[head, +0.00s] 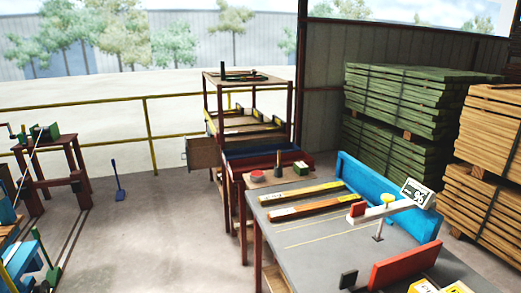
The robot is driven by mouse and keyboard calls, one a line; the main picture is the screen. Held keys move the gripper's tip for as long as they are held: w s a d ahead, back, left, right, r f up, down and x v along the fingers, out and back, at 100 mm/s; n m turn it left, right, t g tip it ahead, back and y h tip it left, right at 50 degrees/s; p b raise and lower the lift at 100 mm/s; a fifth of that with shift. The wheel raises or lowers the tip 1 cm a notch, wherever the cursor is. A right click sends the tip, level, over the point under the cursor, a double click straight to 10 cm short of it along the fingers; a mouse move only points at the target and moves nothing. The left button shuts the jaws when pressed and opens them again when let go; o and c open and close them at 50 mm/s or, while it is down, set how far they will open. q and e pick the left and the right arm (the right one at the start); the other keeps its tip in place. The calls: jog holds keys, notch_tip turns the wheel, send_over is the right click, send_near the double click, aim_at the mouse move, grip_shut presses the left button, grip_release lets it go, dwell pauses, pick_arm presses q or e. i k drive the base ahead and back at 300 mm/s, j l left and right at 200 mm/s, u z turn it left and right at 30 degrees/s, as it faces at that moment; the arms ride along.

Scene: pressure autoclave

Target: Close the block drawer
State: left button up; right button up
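A brown wooden box front that looks like a drawer (202,152) sticks out to the left from the middle of the tall shelf rack (206,103). A small handle shows at its left end. It appears pulled out, and its inside cannot be made out from here. I see no label that confirms it as the block drawer. Neither of my grippers shows in the head view.
A grey worktable (315,235) with yellow and orange bars, a blue fence and a digital gauge (417,194) fills the front right. Lumber stacks (400,115) stand behind it. A brown stand (50,160) is at left. The floor (150,230) between is mostly clear.

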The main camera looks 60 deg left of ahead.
aim_at(203, 152)
jog(key=j+u, duration=0.15)
jog(key=u, duration=0.25)
jog(key=j+u, duration=0.1)
jog(key=u, duration=0.35)
jog(key=j+u, duration=0.15)
jog(key=u, duration=0.25)
jog(key=i+j+u, duration=0.5)
jog(key=j, duration=0.5)
jog(key=i+j+u, duration=0.45)
jog(key=i+j, duration=1)
jog(key=i, duration=0.15)
